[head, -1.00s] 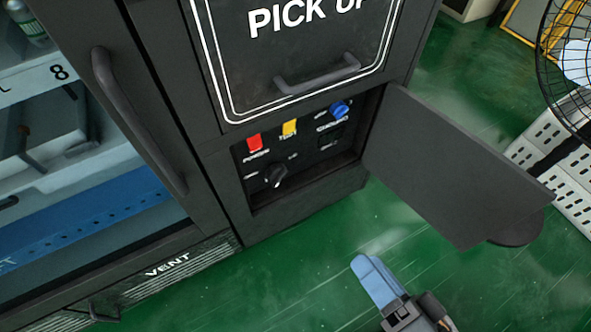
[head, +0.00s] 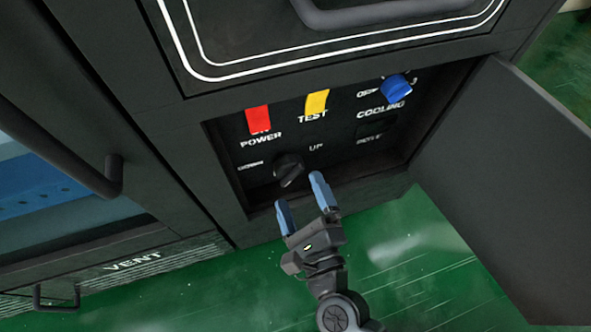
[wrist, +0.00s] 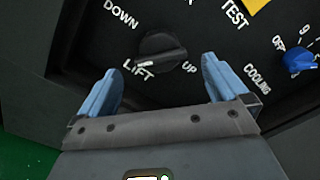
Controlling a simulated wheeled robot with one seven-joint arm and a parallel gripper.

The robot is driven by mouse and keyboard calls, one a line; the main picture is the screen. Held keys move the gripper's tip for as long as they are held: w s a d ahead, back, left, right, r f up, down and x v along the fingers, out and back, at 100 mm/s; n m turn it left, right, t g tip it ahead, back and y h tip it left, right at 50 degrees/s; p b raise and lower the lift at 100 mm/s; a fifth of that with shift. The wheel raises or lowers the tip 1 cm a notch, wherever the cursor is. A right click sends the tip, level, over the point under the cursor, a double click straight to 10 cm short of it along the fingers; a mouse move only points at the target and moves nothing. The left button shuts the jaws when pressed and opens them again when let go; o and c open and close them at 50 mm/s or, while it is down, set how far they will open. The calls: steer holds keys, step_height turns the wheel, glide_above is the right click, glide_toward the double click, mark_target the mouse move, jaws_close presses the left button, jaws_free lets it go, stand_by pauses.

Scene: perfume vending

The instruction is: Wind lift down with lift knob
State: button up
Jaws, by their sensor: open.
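The lift knob (head: 289,169) is a black rotary knob low in the recessed control panel, between the DOWN and UP labels. In the wrist view the lift knob (wrist: 161,55) shows its pale pointer mark toward the lower left, by the LIFT label. My gripper (head: 299,197) has blue fingertips and is open and empty, just in front of and below the knob. In the wrist view my gripper (wrist: 162,87) has one finger to each side of the knob's lower part, and the knob appears beyond the tips. I cannot tell whether they touch.
A red POWER switch (head: 258,120), a yellow TEST switch (head: 317,103) and a blue COOLING knob (head: 396,88) sit above on the panel. The open panel door (head: 505,185) stands to the right. A pick-up hatch handle (head: 385,12) is above. Green floor lies below.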

mark_target(293, 179)
steer(key=x, duration=0.5)
steer(key=shift+w+a, duration=0.1)
steer(key=shift+w, duration=0.2)
steer(key=shift+c, duration=0.2)
steer(key=c, duration=1)
steer(key=shift+n, duration=0.3)
